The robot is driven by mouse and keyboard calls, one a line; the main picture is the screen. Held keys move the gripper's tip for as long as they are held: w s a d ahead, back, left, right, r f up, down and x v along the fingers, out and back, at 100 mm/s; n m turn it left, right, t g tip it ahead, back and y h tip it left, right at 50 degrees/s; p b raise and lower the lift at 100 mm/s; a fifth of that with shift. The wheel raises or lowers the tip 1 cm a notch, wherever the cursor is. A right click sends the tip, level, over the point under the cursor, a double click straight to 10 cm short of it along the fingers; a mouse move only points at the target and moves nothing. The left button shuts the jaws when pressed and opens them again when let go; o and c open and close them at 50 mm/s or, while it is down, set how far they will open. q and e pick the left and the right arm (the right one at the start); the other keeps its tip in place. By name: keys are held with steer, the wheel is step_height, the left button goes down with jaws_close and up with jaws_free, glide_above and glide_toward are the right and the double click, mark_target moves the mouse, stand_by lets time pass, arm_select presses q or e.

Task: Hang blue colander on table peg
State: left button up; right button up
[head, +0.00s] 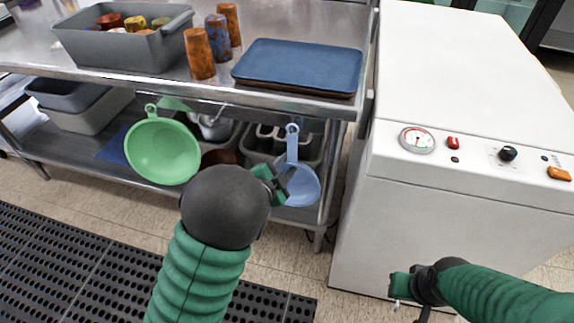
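The blue colander (302,188) is upright below the front edge of the steel table (200,88), bowl down and handle up.
On the table are a grey bin (125,48) of cups, several orange and blue tumblers (199,53) and blue trays (298,66). Tubs sit on the lower shelf (62,148). The white machine (460,205) stands close on the right. A black mat (60,265) covers the floor.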

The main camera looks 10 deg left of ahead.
arm_select(q)
steer(key=shift+s, duration=0.1)
steer(key=s+a+r+n+g+y+p, duration=0.1)
steer(key=s+a+r+n+g+p, duration=0.1)
steer(key=s+r+n+g+p, duration=0.5)
steer(key=s+a+r+n+g+y+p, duration=0.15)
steer(key=s+p, duration=0.35)
steer(key=s, duration=0.5)
steer(key=s+a+r+n+g+y+p, duration=0.1)
steer(key=s+a+r+n+g+p, duration=0.25)
steer(key=s+p, duration=0.4)
steer(key=p+v, duration=1.2)
steer(key=v, duration=0.2)
steer(key=shift+w+d+n, duration=0.3)
steer(key=shift+n, duration=0.1)
